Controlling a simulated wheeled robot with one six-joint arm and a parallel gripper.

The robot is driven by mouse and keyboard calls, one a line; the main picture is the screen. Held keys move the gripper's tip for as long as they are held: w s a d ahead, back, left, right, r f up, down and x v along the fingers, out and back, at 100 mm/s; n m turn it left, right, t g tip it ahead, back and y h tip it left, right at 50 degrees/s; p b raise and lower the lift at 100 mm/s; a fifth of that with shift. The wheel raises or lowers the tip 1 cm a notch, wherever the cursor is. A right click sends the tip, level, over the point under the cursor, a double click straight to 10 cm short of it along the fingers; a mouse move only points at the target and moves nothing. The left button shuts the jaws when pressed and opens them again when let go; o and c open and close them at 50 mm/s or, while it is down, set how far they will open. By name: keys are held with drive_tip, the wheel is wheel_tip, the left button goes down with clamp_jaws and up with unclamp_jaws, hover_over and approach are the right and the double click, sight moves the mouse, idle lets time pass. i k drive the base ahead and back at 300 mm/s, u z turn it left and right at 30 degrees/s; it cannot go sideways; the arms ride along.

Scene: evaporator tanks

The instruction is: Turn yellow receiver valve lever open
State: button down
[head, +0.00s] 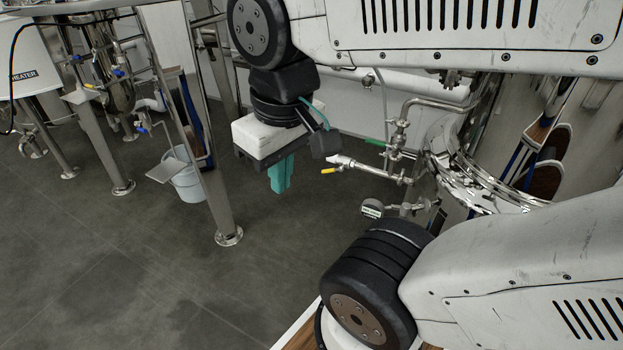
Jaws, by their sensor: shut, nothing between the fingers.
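The yellow valve lever (329,171) is small and sits on the end of a steel pipe branch (362,167) in the middle of the head view. It lies roughly in line with the picture's horizontal, pointing left. My gripper (281,188) hangs to the left of the lever with its teal fingers pointing down. The fingers are shut together with nothing between them, and a gap shows between them and the lever. No part of the lever looks hidden, but it is too small to tell its exact angle to the pipe.
A green lever (375,142) and a round gauge (372,208) sit on the same pipework. A shiny steel tank flange (480,185) is to the right. A steel leg (215,180) and a light bucket (187,178) stand left. The floor (150,260) at lower left is clear.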

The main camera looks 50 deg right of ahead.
sight(341, 169)
drive_tip(key=i, duration=0.2)
drive_tip(key=z, duration=1.35)
